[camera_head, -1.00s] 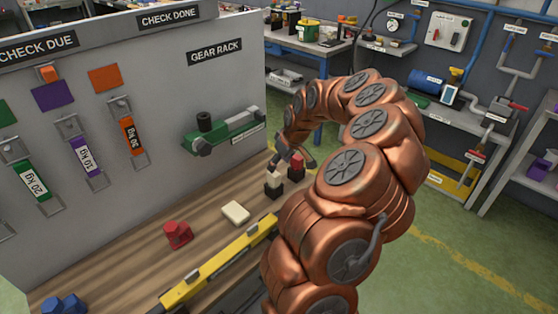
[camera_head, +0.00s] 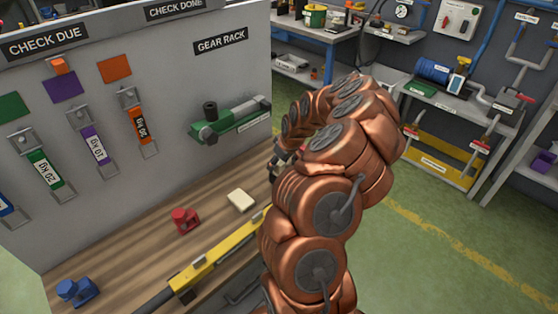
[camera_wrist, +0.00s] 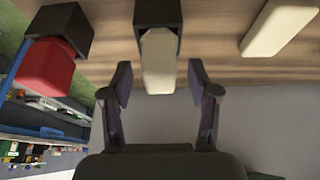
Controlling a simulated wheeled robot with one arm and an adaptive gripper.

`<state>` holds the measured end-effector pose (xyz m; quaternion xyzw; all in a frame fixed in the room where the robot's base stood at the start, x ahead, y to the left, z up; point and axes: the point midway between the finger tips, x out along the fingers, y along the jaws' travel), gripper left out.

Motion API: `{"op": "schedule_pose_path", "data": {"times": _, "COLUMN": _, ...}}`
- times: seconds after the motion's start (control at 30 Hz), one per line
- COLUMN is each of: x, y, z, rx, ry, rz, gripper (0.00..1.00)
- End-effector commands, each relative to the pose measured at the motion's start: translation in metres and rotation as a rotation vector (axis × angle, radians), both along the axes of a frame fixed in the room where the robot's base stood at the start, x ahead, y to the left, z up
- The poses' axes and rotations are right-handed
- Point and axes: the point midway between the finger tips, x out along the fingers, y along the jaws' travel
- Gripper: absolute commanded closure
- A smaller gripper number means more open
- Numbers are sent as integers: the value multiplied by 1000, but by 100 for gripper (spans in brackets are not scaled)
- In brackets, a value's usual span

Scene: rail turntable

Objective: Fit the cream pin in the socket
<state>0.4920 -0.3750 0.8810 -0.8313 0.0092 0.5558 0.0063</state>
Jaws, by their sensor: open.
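The cream pin (camera_wrist: 158,62) stands out of a black block (camera_wrist: 158,12) at the top centre of the wrist view. My gripper (camera_wrist: 160,84) is open, with one finger on each side of the pin's free end in this picture. Gaps show on both sides, and nothing is held. In the head view my arm hides the pin, its block and most of the gripper. A flat cream block (camera_head: 241,200) lies on the wooden bench, and also shows in the wrist view (camera_wrist: 281,24). I cannot tell which part is the socket.
A red pin (camera_wrist: 44,66) in another black block (camera_wrist: 62,26) is close to the left finger. A red piece (camera_head: 185,220), a blue piece (camera_head: 76,290) and a yellow bar (camera_head: 212,262) are on the bench. The grey panel (camera_head: 130,185) stands behind.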

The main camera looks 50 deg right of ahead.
Motion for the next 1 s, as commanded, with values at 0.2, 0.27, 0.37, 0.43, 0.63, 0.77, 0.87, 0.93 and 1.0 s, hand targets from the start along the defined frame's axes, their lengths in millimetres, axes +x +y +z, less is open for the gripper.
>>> {"op": "schedule_pose_path", "data": {"times": 0.2, "x": 0, "y": 0, "z": 0, "rx": 0, "ry": 0, "rz": 0, "gripper": 52}}
{"op": "schedule_pose_path", "data": {"times": 0.27, "x": 0, "y": 0, "z": 0, "rx": 0, "ry": 0, "rz": 0, "gripper": 58}}
{"op": "schedule_pose_path", "data": {"times": 0.37, "x": 0, "y": 0, "z": 0, "rx": 0, "ry": 0, "rz": 0, "gripper": 69}}
{"op": "schedule_pose_path", "data": {"times": 0.43, "x": 0, "y": 0, "z": 0, "rx": 0, "ry": 0, "rz": 0, "gripper": 76}}
{"op": "schedule_pose_path", "data": {"times": 0.63, "x": 0, "y": 0, "z": 0, "rx": 0, "ry": 0, "rz": 0, "gripper": 97}}
{"op": "schedule_pose_path", "data": {"times": 0.77, "x": 0, "y": 0, "z": 0, "rx": 0, "ry": 0, "rz": 0, "gripper": 100}}
{"op": "schedule_pose_path", "data": {"times": 0.87, "x": 0, "y": 0, "z": 0, "rx": 0, "ry": 0, "rz": 0, "gripper": 77}}
{"op": "schedule_pose_path", "data": {"times": 0.93, "x": 0, "y": 0, "z": 1, "rx": 0, "ry": 0, "rz": 0, "gripper": 84}}
{"op": "schedule_pose_path", "data": {"times": 1.0, "x": 0, "y": 0, "z": 0, "rx": 0, "ry": 0, "rz": 0, "gripper": 91}}
